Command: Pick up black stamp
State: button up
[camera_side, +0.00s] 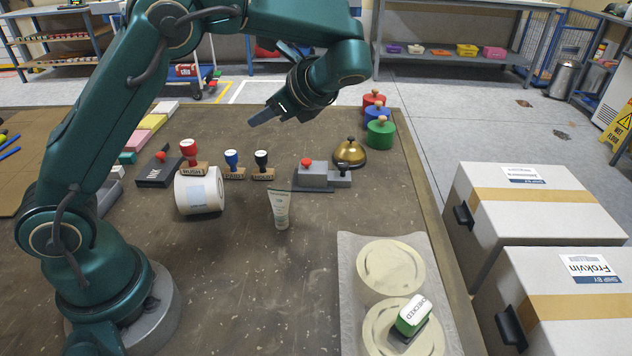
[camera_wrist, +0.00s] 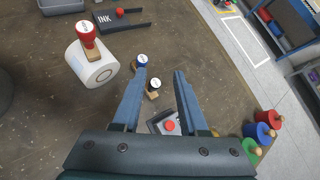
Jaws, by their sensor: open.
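The black stamp (camera_side: 262,166) stands upright on the table in the side view, just right of the blue stamp (camera_side: 233,164). In the wrist view the black stamp (camera_wrist: 154,88) shows between my two fingers, nearer the left one. My gripper (camera_side: 266,112) is above the table in the side view, over the area of the stamps. Its fingers also show in the wrist view (camera_wrist: 160,74), spread apart and with nothing held. The blue stamp (camera_wrist: 141,62) lies by the tip of the left finger in the wrist view.
A red stamp (camera_side: 189,154) and a white tape roll (camera_side: 199,192) are left of the stamps. A grey device with a red button (camera_side: 312,174) and a brass bell (camera_side: 349,154) stand to the right. A white tube (camera_side: 280,210) is in front.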

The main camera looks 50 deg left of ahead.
jog(key=m+y, duration=0.2)
send_near(265, 159)
notch_tip(265, 159, up, 3)
jog(key=a, duration=0.3)
jog(key=shift+m, duration=0.6)
jog(key=f, duration=0.4)
jog(key=shift+w+d+f, duration=0.1)
jog(key=shift+d, duration=0.25)
jog(key=x, duration=0.6)
jog(key=shift+a, duration=0.2)
jog(key=shift+r+x, duration=0.15)
jog(key=shift+x, duration=1.2)
jog(key=shift+r+x, duration=0.15)
jog(key=shift+x, duration=1.2)
jog(key=shift+a, duration=0.1)
jog(key=shift+c, duration=0.3)
grip_shut()
